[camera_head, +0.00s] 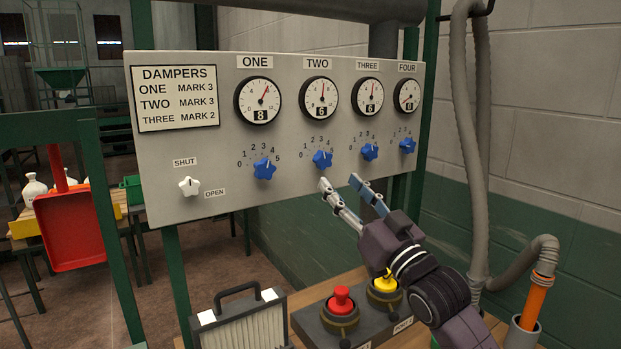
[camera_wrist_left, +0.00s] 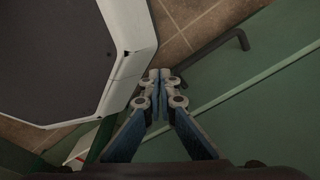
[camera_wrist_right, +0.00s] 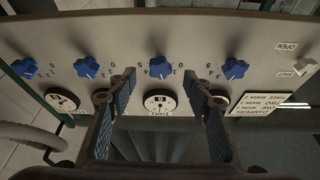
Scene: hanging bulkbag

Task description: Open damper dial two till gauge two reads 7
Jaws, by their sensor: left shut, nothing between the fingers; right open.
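Damper dial two (camera_head: 322,159) is a blue star-shaped knob on the grey panel, with numbers 0 to 5 around it. Gauge two (camera_head: 319,97) above it shows 6 in its number window, its needle pointing about straight up. My right gripper (camera_head: 341,182) is open and empty, its fingertips just below and right of dial two in the head view. In the right wrist view, upside down, dial two (camera_wrist_right: 160,66) and gauge two (camera_wrist_right: 160,102) show between the open fingers, with no visible contact. My left gripper (camera_wrist_left: 160,75) is shut and empty, away from the panel.
Dial one (camera_head: 264,168) and dial three (camera_head: 370,152) flank dial two. A white shut/open knob (camera_head: 189,186) is at the panel's left. A sign (camera_head: 174,97) lists damper marks: two at mark 3. Red (camera_head: 341,299) and yellow (camera_head: 384,280) buttons sit below.

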